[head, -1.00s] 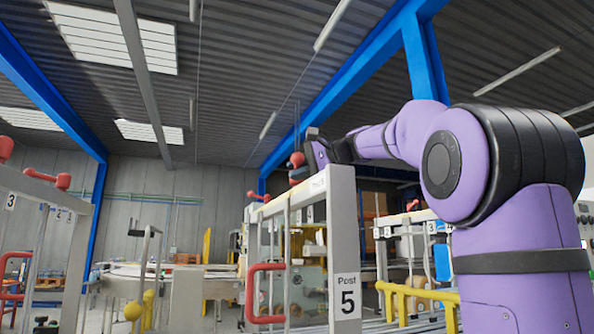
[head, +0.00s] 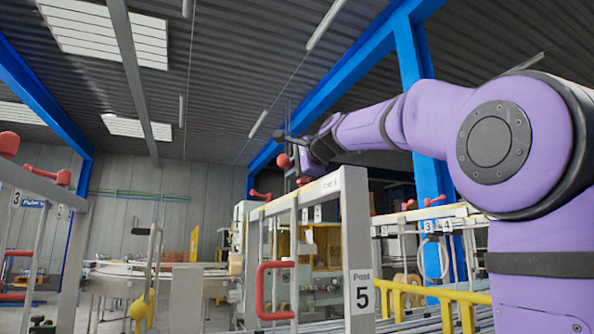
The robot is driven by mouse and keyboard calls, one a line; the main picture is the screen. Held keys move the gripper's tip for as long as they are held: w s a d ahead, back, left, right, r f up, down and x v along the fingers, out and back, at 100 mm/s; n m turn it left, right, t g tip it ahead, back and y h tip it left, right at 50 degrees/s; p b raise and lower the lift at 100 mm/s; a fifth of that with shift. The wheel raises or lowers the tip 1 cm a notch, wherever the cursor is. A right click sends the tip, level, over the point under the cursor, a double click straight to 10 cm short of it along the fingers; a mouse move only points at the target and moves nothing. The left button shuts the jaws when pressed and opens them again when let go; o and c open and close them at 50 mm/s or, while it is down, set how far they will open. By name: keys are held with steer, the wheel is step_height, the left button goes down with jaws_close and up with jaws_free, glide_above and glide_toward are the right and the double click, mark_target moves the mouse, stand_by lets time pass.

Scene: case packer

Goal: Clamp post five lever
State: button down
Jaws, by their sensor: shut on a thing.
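The post five frame (head: 358,250) is a pale grey gate labelled "Post 5", with a red handle (head: 262,290) on its front. A red lever with a round knob (head: 283,161) stands above the frame's top bar. My gripper (head: 291,152), at the end of my purple arm, is at this lever and shut on it. The dark fingers are small and partly hidden, so the exact grip point is unclear. A second red lever (head: 260,195) sits further left along the same top bar, apart from my gripper.
Another grey frame (head: 40,185) with red levers and a "3" label stands at the left. Yellow rails (head: 430,297) run low at the right, below my arm. A conveyor (head: 125,280) lies behind. A blue column (head: 425,120) rises behind my arm.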

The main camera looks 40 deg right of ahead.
steer(key=shift+w+a+m+g+h, duration=0.1)
steer(key=shift+w+m+g+h, duration=0.4)
steer(key=shift+m+h, duration=0.85)
steer(key=shift+w+a+m+g+h, duration=0.1)
steer(key=shift+w+m+g+h, duration=0.4)
steer(key=shift+m+h, duration=0.85)
steer(key=shift+w+m+g+h, duration=0.3)
steer(key=shift+w+m+h, duration=0.5)
steer(key=shift+h, duration=1)
steer(key=shift+s+m, duration=0.1)
steer(key=shift+m, duration=0.2)
steer(key=c, duration=1.1)
jaws_free()
steer(key=shift+o, duration=0.2)
steer(key=shift+s+h, duration=0.1)
steer(key=shift+h, duration=0.2)
steer(key=v, duration=1)
steer(key=shift+s+a+r, duration=0.2)
